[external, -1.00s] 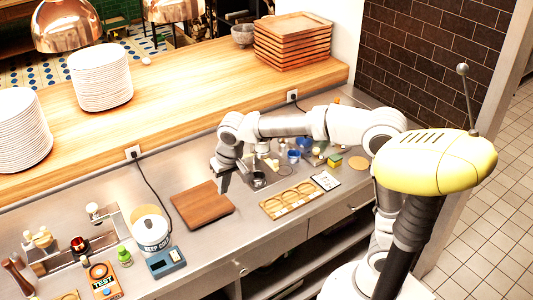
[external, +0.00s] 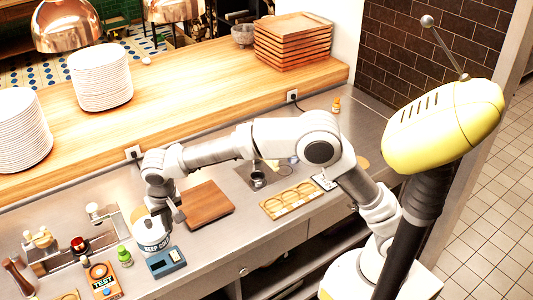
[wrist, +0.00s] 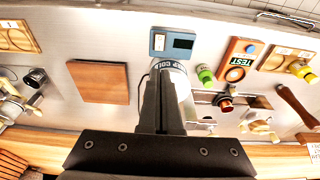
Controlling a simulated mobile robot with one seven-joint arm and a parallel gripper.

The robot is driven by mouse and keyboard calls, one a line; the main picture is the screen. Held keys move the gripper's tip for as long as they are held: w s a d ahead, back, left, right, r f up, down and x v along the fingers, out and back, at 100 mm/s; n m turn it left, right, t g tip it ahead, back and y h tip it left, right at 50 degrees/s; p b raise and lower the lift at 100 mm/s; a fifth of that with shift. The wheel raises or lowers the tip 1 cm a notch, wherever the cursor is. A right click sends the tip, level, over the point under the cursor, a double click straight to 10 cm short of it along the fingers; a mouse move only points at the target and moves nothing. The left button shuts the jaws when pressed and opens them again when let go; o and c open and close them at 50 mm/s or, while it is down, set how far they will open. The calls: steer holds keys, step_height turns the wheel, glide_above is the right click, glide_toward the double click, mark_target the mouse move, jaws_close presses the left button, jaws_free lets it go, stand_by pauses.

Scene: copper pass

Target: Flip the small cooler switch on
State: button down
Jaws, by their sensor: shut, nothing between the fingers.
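The small cooler (external: 152,238) is a white round tub lettered "KEEP COLD" on the steel counter. It also shows in the wrist view (wrist: 182,82), partly hidden behind my fingers. I cannot make out its switch in either view. My gripper (external: 179,216) is shut and empty, pointing down above the cooler's right side, close to it. In the wrist view, my shut fingers (wrist: 160,82) overlap the cooler's left side. I cannot tell whether they touch it.
A blue box with a dark panel (external: 166,262) stands in front of the cooler. A brown board (external: 208,204) lies to its right. A green-capped bottle (external: 124,256) and an orange TEST device (external: 103,280) stand to its left. A black cord runs from a wall outlet (external: 134,153) behind.

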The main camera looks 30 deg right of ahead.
mark_target(173, 253)
steer(key=w+f, duration=0.1)
steer(key=f, duration=0.8)
steer(key=w+f, duration=0.1)
steer(key=f, duration=0.3)
steer(key=shift+w+f, duration=0.35)
steer(key=shift+f, duration=0.05)
